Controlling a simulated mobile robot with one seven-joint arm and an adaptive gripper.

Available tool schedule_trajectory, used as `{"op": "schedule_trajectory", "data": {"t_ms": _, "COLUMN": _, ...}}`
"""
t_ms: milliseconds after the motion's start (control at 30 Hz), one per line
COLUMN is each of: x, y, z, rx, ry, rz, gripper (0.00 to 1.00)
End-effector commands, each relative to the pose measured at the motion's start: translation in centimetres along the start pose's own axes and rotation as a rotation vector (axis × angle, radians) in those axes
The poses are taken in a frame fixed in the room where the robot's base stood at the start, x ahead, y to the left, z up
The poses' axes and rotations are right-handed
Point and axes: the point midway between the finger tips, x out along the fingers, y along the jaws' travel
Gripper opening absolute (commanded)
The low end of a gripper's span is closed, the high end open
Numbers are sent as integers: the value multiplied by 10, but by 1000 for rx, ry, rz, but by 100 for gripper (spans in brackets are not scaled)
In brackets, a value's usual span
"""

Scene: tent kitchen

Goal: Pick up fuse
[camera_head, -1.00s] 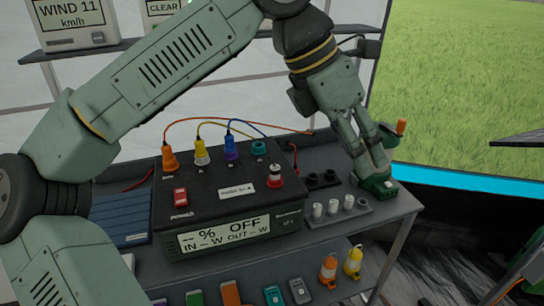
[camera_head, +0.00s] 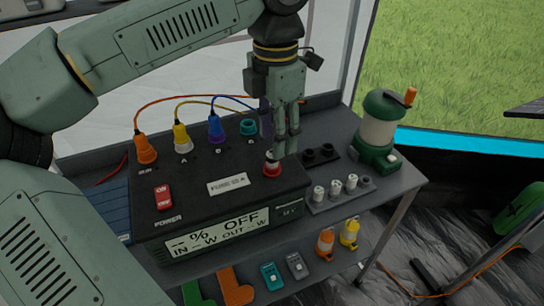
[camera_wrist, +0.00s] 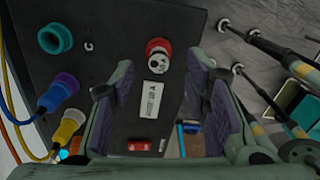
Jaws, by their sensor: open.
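A fuse with a white top and a red ring (camera_head: 272,165) stands upright in the top right part of the black power box (camera_head: 200,185). In the wrist view the fuse (camera_wrist: 158,52) shows between my finger lines, toward the far side. My gripper (camera_head: 287,137) points down just above and slightly behind it. The fingers are open and apart, with nothing between them; I cannot tell how much height separates them from the fuse. Several white cylindrical pieces (camera_head: 335,187), perhaps spare fuses, stand in a grey rack right of the box.
The bench edge drops off at right.

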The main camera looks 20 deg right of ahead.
Motion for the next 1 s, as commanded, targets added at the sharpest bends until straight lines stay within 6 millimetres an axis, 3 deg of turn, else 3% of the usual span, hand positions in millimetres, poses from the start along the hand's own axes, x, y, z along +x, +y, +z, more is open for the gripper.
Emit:
{"op": "schedule_trajectory", "data": {"t_ms": 300, "x": 42, "y": 0, "z": -4, "rx": 1, "ry": 0, "rz": -2, "gripper": 43}}
{"op": "schedule_trajectory", "data": {"t_ms": 600, "x": 48, "y": 0, "z": -4, "rx": 0, "ry": -1, "rz": -1, "gripper": 43}}
{"op": "schedule_trajectory", "data": {"t_ms": 1000, "x": 47, "y": 0, "z": -4, "rx": 0, "ry": -1, "rz": -1, "gripper": 16}}
